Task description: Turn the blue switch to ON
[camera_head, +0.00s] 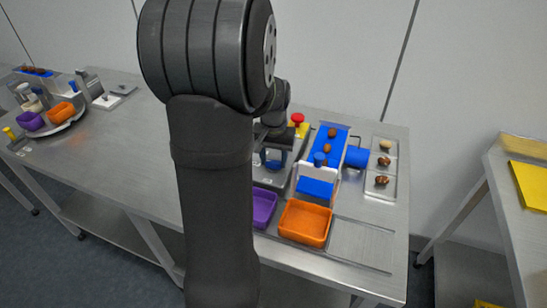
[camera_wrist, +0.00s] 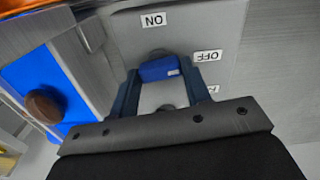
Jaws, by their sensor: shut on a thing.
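In the wrist view the blue switch (camera_wrist: 156,70) sits on a grey panel (camera_wrist: 112,35). My gripper (camera_wrist: 160,72) is around it, its two dark blue fingers shut on opposite ends. A small white mark shows at the switch's right end, on the side of the OFF label (camera_wrist: 208,55). The ON label (camera_wrist: 153,19) is above the switch; both labels appear upside down. In the head view my gripper (camera_head: 273,160) is down at the panel beside the conveyor, and my arm hides much of this area.
A blue conveyor belt (camera_head: 323,146) with brown dates runs beside the panel. An orange tray (camera_head: 304,222) and a purple tray (camera_head: 263,208) stand in front. A metal tray (camera_head: 382,188) with several dates is at the right. A red button (camera_head: 297,118) stands behind.

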